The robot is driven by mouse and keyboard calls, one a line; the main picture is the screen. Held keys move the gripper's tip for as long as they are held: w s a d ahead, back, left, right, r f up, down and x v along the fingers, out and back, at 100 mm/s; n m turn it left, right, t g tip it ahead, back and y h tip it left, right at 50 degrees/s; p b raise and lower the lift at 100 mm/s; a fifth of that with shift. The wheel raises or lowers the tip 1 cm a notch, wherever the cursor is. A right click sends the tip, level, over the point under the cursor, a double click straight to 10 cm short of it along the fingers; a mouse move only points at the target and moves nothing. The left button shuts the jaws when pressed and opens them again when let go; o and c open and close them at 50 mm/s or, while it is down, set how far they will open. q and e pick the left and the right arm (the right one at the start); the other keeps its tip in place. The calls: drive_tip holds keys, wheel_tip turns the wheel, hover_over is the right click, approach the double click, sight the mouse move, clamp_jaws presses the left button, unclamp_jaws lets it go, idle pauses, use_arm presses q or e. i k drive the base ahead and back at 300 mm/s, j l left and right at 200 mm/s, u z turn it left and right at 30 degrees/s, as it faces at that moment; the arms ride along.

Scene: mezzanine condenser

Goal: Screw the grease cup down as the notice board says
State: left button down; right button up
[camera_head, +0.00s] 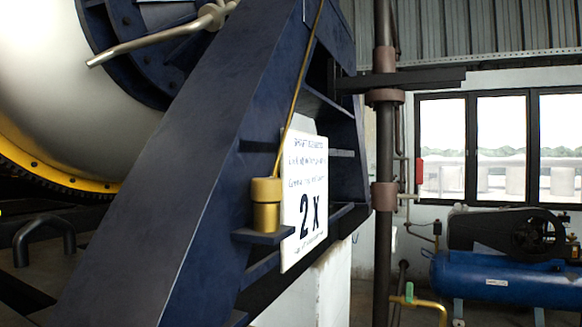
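The grease cup (266,203) is a brass-coloured cylinder with a wider cap on top. It sits on a small dark blue ledge (262,237) on the side of a blue frame. A thin brass pipe (296,95) runs up from its cap. The white notice board (307,195) hangs just right of the cup and partly behind it. It shows a large "2 X" with small lettering that I cannot read clearly. Neither of my grippers is in view.
The slanted blue frame (170,170) fills the left and middle beside a large pale drum (60,80) with a yellow rim. A dark vertical pipe (384,150) stands right of the board. A blue compressor tank (505,278) is at the lower right, below windows.

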sight(263, 190)
drive_tip(key=i+l+u, duration=0.1)
drive_tip(key=i+u, duration=0.2)
drive_tip(key=i, duration=0.3)
drive_tip(key=l+u, duration=0.5)
drive_tip(key=l, duration=0.9)
